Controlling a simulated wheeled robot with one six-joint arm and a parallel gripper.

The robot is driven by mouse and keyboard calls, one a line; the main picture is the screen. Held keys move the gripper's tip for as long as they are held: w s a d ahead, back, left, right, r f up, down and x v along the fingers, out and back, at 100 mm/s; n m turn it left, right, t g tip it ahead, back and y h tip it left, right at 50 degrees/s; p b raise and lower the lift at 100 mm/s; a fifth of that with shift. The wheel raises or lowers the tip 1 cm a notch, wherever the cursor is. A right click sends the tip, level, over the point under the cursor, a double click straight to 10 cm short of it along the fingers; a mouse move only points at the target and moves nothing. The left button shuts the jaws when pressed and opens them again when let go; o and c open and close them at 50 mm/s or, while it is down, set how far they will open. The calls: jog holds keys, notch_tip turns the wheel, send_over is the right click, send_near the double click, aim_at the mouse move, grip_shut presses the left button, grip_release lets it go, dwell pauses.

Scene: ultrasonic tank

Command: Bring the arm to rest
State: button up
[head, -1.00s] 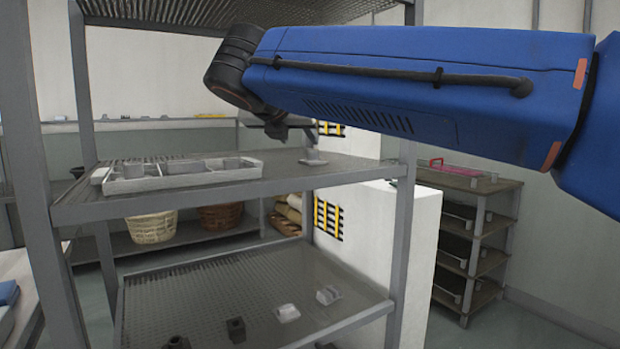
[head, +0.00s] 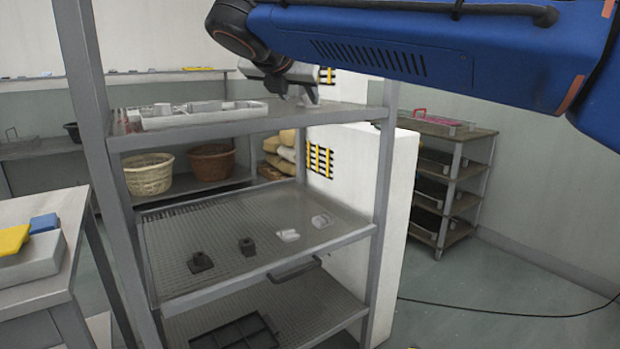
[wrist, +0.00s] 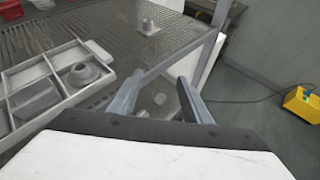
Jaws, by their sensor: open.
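My blue arm reaches across the top of the head view from the right. My gripper (head: 290,88) is at its end, just above the right part of the rack's upper shelf (head: 345,118). In the wrist view my gripper (wrist: 160,88) has its two grey fingers apart, with nothing between them. A light grey compartment tray (head: 160,123) lies on that shelf, left of the gripper. It also shows in the wrist view (wrist: 101,50), with grey parts in its compartments. A small grey part (wrist: 148,27) stands alone on the shelf, beyond the fingers.
The rack's post (head: 382,190) stands close to the right of my gripper. The middle shelf (head: 225,222) holds several small parts. A side table (head: 45,280) with a yellow item is at left. A shelved cart (head: 450,180) stands right. A yellow box (wrist: 302,104) lies on the floor.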

jog(key=s+d+f+m+g, duration=0.25)
jog(key=d+f+m, duration=0.25)
jog(key=d+f, duration=0.25)
jog(key=s+d+f+m+g, duration=0.1)
jog(key=s+d+f+m, duration=0.4)
jog(key=d, duration=0.4)
jog(key=s+d+f+m+g, duration=0.25)
jog(key=d+f+m, duration=0.25)
jog(key=d+f, duration=0.3)
jog(key=s+d+f+m+g+y, duration=0.1)
jog(key=s+d+f+m, duration=0.2)
jog(key=s+f+m, duration=0.5)
jog(key=s+d+f+m+y, duration=0.1)
jog(key=s+d+f+m, duration=0.3)
jog(key=s+f+m, duration=0.5)
notch_tip(320, 180, down, 5)
jog(key=shift+s+r+g+y, duration=0.2)
jog(key=shift+s+g+y, duration=0.15)
jog(key=shift+s, duration=0.4)
